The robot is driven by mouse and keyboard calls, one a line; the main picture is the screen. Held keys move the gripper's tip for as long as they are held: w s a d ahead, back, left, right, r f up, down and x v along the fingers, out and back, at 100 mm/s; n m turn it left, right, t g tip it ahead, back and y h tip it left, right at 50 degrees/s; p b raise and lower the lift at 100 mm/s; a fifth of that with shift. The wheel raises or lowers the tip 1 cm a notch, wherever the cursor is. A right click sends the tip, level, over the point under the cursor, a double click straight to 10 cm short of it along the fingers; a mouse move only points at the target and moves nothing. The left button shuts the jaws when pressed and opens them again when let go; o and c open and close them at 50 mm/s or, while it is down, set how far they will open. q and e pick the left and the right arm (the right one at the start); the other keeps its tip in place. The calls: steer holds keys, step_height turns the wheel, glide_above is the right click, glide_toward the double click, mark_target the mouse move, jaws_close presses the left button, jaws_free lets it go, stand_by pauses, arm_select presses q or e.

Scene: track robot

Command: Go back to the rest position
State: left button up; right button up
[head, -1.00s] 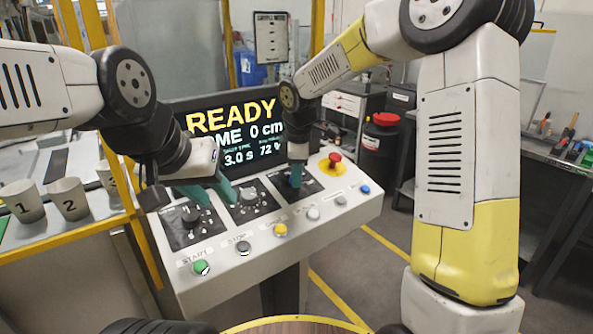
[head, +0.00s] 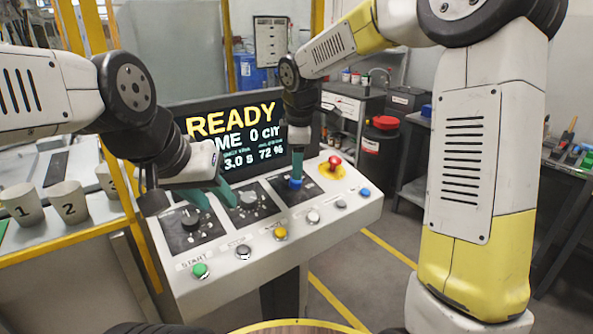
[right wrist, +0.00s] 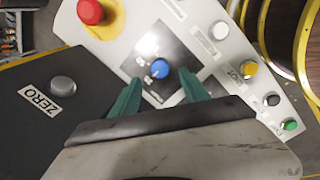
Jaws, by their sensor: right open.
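My right gripper (head: 298,162) is above the blue-topped knob (head: 295,183) on the right dial plate of the control panel (head: 340,214). In the right wrist view its two teal fingers (right wrist: 156,92) stand apart, with the blue knob (right wrist: 159,68) showing beyond and between them. My left gripper (head: 213,199) is over the left part of the panel, between the left black knob (head: 190,219) and the middle grey knob (head: 249,200). Its teal fingers look spread, with nothing seen between them.
A red emergency button (head: 335,161) sits at the panel's far right. A green START button (head: 200,270) and several others line its front edge. Numbered cups (head: 67,202) stand on the left bench behind a yellow frame (head: 65,251). Yellow floor lines (head: 386,246) cross open floor at right.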

steer(key=shift+v, duration=1.15)
steer(key=s+d+r+m+t+y, duration=0.1)
steer(key=s+d+m, duration=0.6)
steer(key=s, duration=0.5)
steer(key=s+d+r+m+t, duration=0.2)
steer(key=s+d+m, duration=0.5)
steer(key=s+m, duration=0.3)
steer(key=s, duration=0.2)
steer(key=shift+s+m+y, duration=0.25)
steer(key=shift+m+y, duration=0.05)
steer(key=shift+y, duration=0.1)
steer(key=shift+r, duration=0.2)
